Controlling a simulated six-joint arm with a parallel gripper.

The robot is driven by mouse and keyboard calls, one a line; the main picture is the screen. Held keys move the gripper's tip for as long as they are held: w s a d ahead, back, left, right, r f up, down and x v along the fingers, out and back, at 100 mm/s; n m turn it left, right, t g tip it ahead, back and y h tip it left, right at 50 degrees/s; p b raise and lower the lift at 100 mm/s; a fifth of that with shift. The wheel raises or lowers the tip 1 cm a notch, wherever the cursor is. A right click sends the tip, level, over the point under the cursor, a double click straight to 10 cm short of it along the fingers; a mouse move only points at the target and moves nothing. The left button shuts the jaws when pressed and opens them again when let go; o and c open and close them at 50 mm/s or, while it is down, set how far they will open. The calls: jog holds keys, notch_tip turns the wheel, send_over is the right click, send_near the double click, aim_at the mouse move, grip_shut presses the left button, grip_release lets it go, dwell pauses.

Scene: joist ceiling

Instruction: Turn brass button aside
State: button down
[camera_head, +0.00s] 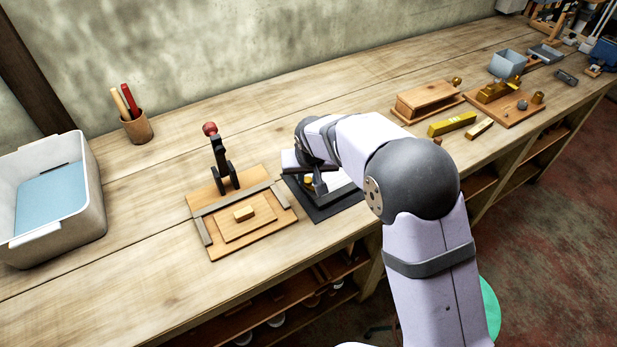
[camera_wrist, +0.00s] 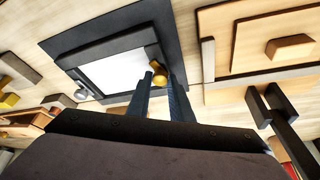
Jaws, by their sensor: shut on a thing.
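The brass button (camera_wrist: 159,81) sits at the edge of a white panel in a dark frame (camera_wrist: 92,50), seen in the wrist view. My gripper (camera_wrist: 160,84) is shut on the button, its two dark fingers on either side of it. In the head view, my gripper (camera_head: 318,188) is over the dark-framed board (camera_head: 335,209), and my arm covers much of that board. Whether the button is turned cannot be told.
Left of the board is a wooden plate (camera_head: 220,245) with a red-knobbed toggle clamp (camera_head: 218,155). A white bin (camera_head: 75,205) stands at the far left, with a pen cup (camera_head: 138,129) behind. A wooden box (camera_head: 428,100) and yellow block (camera_head: 452,124) lie to the right.

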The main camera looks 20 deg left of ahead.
jog(key=m+b, duration=0.2)
jog(key=shift+a+f+h+b, duration=0.2)
jog(key=shift+f+h+b, duration=0.1)
jog(key=shift+h, duration=0.1)
jog(key=shift+r+m+h+b, duration=0.35)
jog(key=shift+m+b, duration=0.25)
jog(key=shift+m, duration=0.4)
jog(key=c, duration=1.6)
grip_release()
jog(key=shift+o, duration=0.2)
jog(key=shift+s+r, duration=0.1)
jog(key=b+v, duration=0.2)
jog(key=v, duration=0.5)
jog(key=shift+s, duration=0.1)
